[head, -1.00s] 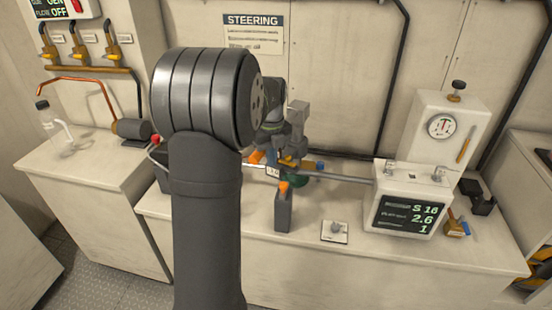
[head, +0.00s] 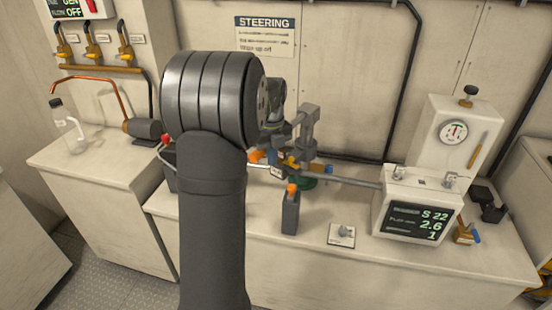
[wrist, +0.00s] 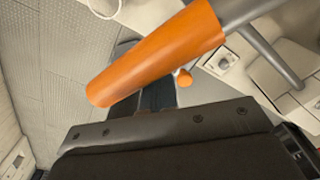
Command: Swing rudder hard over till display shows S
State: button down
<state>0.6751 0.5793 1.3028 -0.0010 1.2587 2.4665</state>
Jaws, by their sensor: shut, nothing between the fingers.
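The steering display (head: 415,222) on the white box at right reads S 22 on its top line, with 2.6 and 1 below. The tiller's orange grip (head: 256,155) shows just right of my arm in the head view, partly hidden. In the wrist view the orange grip (wrist: 160,55) lies slantwise across the front of my gripper (wrist: 157,98). My gripper is shut, with nothing between its fingers; the grip crosses in front of them. I cannot tell whether they touch. A metal rod (head: 345,180) runs from the rudder stock area toward the display box. My arm hides part of the linkage.
A grey post with an orange top (head: 291,212) stands in front of the linkage. A small plate with a knob (head: 342,234) lies right of it. A clear bottle (head: 66,127) stands on the left counter. The counter's front strip is mostly clear.

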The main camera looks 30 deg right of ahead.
aim_at(263, 154)
jog(key=shift+w+a, duration=0.25)
jog(key=shift+w, duration=0.2)
jog(key=shift+w+a, duration=0.25)
jog(key=shift+w, duration=0.3)
jog(key=shift+w+a, duration=0.25)
jog(key=shift+w, duration=0.25)
jog(key=shift+s, duration=0.15)
jog(key=shift+s+d, duration=0.3)
jog(key=shift+s, duration=0.25)
jog(key=shift+s+d, duration=0.3)
jog(key=shift+s, duration=0.2)
jog(key=shift+r, duration=0.1)
notch_tip(263, 154, up, 9)
jog(key=shift+f, duration=0.25)
